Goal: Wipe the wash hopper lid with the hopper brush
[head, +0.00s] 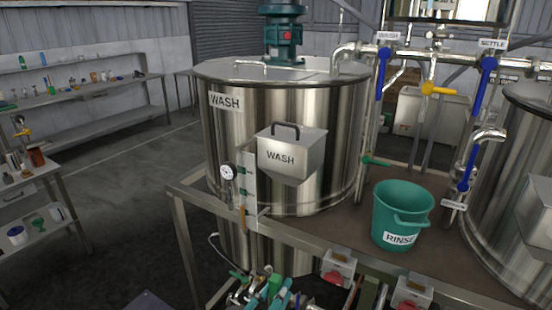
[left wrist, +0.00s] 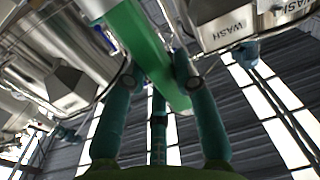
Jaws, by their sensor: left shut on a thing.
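The wash hopper (head: 291,158) is a grey metal box labelled WASH on the front of the large steel WASH tank (head: 225,140). Its lid (head: 311,138) is the closed top face with a black handle. The hopper also shows in the left wrist view (left wrist: 212,20), at the top. My left gripper (head: 272,290) has teal fingers and is low at the bottom of the head view, below the hopper and apart from it. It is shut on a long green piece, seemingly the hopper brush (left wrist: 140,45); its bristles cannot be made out. My right gripper is not in view.
A teal RINSE bucket (head: 400,225) stands on the brown platform (head: 330,232) right of the hopper. A pressure gauge (head: 228,172) and sight tube are left of it. Pipes with blue valve handles (head: 383,70) rise at the right. Red-knobbed boxes (head: 338,268) line the platform's front.

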